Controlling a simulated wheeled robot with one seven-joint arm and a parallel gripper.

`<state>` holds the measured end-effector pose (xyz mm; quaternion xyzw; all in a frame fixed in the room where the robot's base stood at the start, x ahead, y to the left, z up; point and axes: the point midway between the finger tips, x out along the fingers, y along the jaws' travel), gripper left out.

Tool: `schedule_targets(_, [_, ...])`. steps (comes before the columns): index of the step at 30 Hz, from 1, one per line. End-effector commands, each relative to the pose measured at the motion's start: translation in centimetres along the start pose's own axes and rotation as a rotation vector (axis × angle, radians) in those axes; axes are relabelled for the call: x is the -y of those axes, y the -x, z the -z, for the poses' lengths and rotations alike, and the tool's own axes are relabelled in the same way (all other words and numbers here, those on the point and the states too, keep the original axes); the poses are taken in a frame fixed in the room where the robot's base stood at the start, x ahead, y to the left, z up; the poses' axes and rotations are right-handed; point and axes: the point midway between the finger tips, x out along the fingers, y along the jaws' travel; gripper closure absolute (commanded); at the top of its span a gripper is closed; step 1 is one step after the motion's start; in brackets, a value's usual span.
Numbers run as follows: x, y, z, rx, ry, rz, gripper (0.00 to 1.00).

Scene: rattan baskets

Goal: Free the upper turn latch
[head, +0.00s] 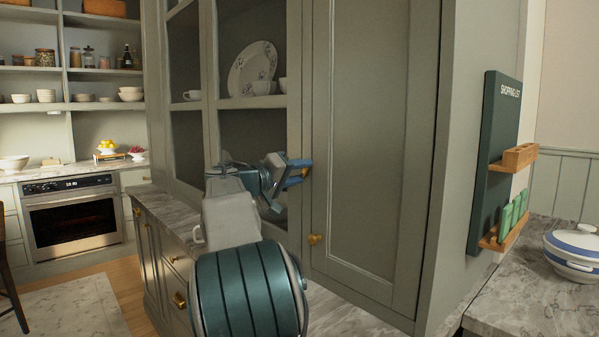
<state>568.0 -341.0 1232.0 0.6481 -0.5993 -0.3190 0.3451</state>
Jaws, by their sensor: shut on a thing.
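A tall grey-green cupboard door (362,150) fills the middle of the head view. My gripper (303,172) is at the door's left edge, about halfway up, with its blue fingers shut on the upper turn latch. Only a small brass-coloured bit of the latch (305,171) shows between the fingers; the rest is hidden, so I cannot tell which way it is turned. A brass knob or latch (315,239) sits lower on the same door edge, apart from my gripper. The door looks closed.
Open-looking shelves left of the door hold a patterned plate (252,68) and cups. A marble counter (345,316) runs below. A green shopping-list board (494,150) hangs on the right, above a blue-and-white lidded dish (574,250). An oven (75,215) stands far left.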

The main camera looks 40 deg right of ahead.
Motion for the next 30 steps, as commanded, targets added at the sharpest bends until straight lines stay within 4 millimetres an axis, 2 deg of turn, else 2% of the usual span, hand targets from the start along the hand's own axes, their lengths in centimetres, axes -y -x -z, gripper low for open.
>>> schedule_targets(15, [-0.05, 0.06, 0.70, -0.002, 0.436, 0.001, 0.83])
schedule_targets(30, [0.22, 0.04, 0.76, -0.002, 0.604, 0.000, 0.83])
